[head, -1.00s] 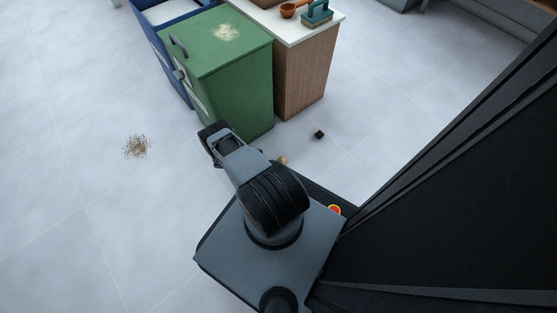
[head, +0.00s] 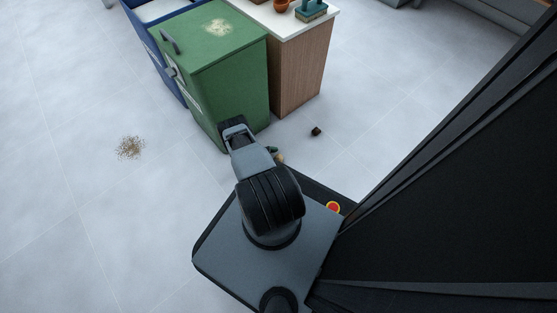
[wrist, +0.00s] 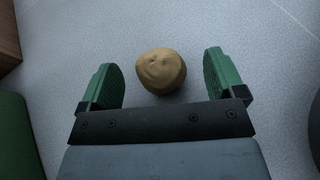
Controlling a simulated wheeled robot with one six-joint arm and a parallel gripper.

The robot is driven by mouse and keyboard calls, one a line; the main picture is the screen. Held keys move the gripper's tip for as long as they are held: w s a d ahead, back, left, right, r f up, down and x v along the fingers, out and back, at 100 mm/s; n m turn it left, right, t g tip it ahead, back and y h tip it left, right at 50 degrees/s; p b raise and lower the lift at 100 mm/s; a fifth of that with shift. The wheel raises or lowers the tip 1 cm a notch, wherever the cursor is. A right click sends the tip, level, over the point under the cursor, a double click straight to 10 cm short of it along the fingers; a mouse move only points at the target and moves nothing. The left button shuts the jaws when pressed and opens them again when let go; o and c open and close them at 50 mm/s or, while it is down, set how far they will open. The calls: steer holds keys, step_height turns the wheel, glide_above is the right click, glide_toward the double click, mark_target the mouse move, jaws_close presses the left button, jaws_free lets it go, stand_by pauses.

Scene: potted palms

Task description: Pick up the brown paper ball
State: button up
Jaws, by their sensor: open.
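The brown paper ball (wrist: 161,71) lies on the grey floor in the wrist view, between and slightly beyond the line of my fingers. My gripper (wrist: 164,78) is open, with one green finger on each side of the ball and a gap to both. How high the fingers are above the floor is hard to tell. In the head view a small part of the ball (head: 281,159) shows beside my arm, near the front edge of my base. My gripper (head: 272,150) is mostly hidden there behind my arm.
A green bin (head: 222,75) stands just beyond my arm, beside a blue bin (head: 143,32) and a wood-sided cabinet (head: 297,75). A small dark lump (head: 316,131) lies on the floor at right. Crumbs (head: 130,147) lie at left, with open floor around them.

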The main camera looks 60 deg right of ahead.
steer(key=c, duration=1)
steer(key=shift+o, duration=0.2)
